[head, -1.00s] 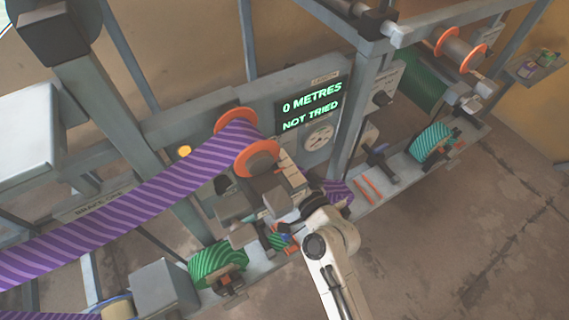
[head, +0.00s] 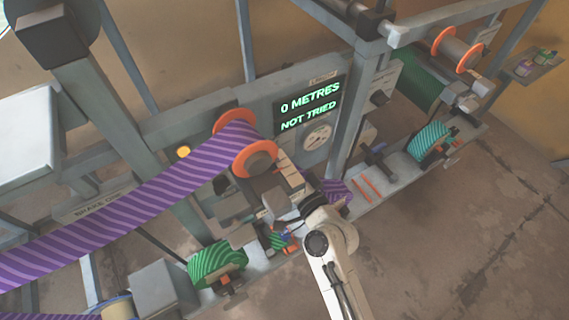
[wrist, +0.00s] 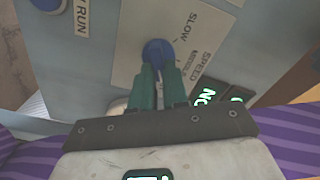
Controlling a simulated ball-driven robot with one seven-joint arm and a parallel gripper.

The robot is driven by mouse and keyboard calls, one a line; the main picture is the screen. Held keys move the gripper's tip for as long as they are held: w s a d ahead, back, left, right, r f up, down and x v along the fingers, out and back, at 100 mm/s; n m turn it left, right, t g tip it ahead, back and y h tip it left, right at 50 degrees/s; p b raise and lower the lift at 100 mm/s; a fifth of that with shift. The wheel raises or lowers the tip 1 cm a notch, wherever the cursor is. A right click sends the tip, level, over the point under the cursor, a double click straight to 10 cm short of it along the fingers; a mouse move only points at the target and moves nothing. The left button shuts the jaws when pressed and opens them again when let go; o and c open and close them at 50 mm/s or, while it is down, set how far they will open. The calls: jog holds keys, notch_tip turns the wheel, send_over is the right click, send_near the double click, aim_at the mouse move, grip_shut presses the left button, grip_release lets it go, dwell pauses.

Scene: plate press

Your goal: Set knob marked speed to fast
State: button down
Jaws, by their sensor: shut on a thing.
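The blue speed knob (wrist: 157,50) is in the wrist view, on a pale label plate (wrist: 128,62) printed SLOW and SPEED. A smaller word between these is too small to read, and I see no FAST marking. The two green fingers of my gripper (wrist: 158,70) are closed on the knob from below in the picture. The knob's pointer is not clear, so I cannot tell its setting. In the head view my arm reaches to the machine's front, and the knob is hidden there.
A display (head: 310,104) reads 0 METRES, NOT TRIED, with a round dial (head: 317,138) below it. A purple striped web (head: 130,217) runs to an orange-flanged roll (head: 254,157). Another blue knob (wrist: 47,4) sits by a RUN label. Open floor lies at right.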

jog(key=c, duration=1.1)
grip_release()
jog(key=shift+c, duration=0.2)
jog(key=b+v, duration=0.2)
jog(key=v, duration=0.9)
jog(key=shift+w+f, duration=0.1)
